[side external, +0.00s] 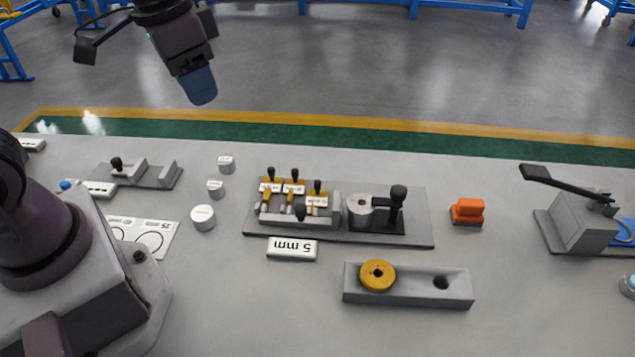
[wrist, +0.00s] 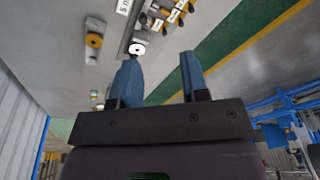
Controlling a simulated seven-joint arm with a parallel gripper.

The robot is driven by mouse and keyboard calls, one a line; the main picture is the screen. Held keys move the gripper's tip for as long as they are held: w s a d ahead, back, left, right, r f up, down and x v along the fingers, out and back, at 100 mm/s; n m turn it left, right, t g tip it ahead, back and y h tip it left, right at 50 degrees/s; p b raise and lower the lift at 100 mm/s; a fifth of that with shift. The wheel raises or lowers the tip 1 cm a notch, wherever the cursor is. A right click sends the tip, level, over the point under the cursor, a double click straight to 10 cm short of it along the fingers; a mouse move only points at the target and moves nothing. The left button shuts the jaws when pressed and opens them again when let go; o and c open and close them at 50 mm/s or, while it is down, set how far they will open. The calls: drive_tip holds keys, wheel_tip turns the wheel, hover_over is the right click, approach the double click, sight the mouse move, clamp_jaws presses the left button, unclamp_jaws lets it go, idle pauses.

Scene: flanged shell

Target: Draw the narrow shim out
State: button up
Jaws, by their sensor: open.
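Three yellow, black-knobbed pieces with white tags (side external: 294,187) stand in a grey rack on a dark base plate (side external: 412,234). They look like the shims, but their tags are too small to read, so I cannot tell which is narrow. In the wrist view they show at the top (wrist: 160,22). A silver round part (side external: 359,209), probably the shell, sits right of the rack beside a black-knobbed clamp (side external: 397,198). My gripper (side external: 203,92) is high above the table's far edge, well apart from the rack. In the wrist view its blue fingers (wrist: 160,74) are apart and empty.
A white "5 mm" plate (side external: 292,249) lies before the rack. A yellow ring (side external: 378,274) sits on a grey block (side external: 410,296). An orange block (side external: 467,211) and a lever device (side external: 577,222) stand right. Several silver cylinders (side external: 203,217) stand left. The table's front middle is clear.

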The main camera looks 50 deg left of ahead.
drive_tip(key=w+f+m+g, duration=0.2)
drive_tip(key=w+f+m, duration=0.3)
drive_tip(key=w+f, duration=0.15)
drive_tip(key=m, duration=1.6)
approach(318, 181)
wheel_tip(318, 181, down, 10)
drive_tip(key=shift+w+a+f, duration=0.1)
drive_tip(key=shift+a+f, duration=0.05)
drive_tip(key=shift+f, duration=0.1)
clamp_jaws()
